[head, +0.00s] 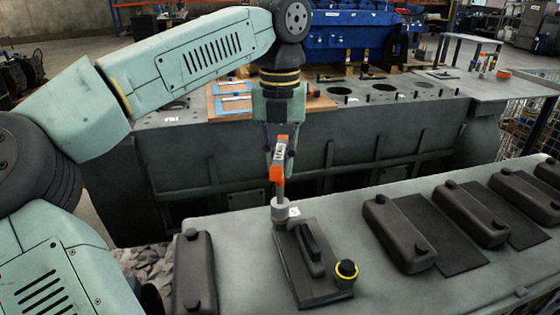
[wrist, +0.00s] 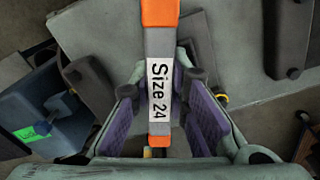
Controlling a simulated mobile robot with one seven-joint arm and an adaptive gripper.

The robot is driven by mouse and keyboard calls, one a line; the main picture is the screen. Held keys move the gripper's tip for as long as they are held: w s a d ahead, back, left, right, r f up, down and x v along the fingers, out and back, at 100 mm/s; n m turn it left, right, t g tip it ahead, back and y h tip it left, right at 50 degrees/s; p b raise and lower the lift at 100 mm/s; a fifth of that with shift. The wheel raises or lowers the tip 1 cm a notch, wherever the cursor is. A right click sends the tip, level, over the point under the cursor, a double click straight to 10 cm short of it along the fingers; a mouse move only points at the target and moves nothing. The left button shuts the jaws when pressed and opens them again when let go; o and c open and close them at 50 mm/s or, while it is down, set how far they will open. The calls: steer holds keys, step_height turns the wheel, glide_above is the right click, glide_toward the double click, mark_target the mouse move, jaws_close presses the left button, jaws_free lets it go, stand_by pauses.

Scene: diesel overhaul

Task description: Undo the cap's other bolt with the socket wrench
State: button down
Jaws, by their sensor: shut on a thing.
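My gripper (head: 279,150) is shut on the socket wrench (head: 278,172), which has orange ends and a grey middle. In the wrist view the wrench (wrist: 160,85) lies between the purple finger pads, with its "Size 24" label facing the camera. In the head view its shaft points down to a light grey socket (head: 280,209) at the far left corner of a dark plate-like cap (head: 293,271) with a raised handle. The socket hides whatever is under it, so I cannot tell how it sits on a bolt. A dark round piece with a yellow ring (head: 346,270) stands at the cap's near right corner.
Several dark covers (head: 398,234) stand in a row on the grey engine block (head: 240,270), to the right of the cap. Another cover (head: 194,273) is close on its left. A second grey block (head: 400,140) stands behind, with a gap between.

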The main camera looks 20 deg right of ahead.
steer(key=n, duration=0.5)
steer(key=shift+r+p, duration=0.1)
steer(key=shift+p, duration=0.3)
steer(key=n+p, duration=0.1)
steer(key=n, duration=1.3)
steer(key=shift+p, duration=0.35)
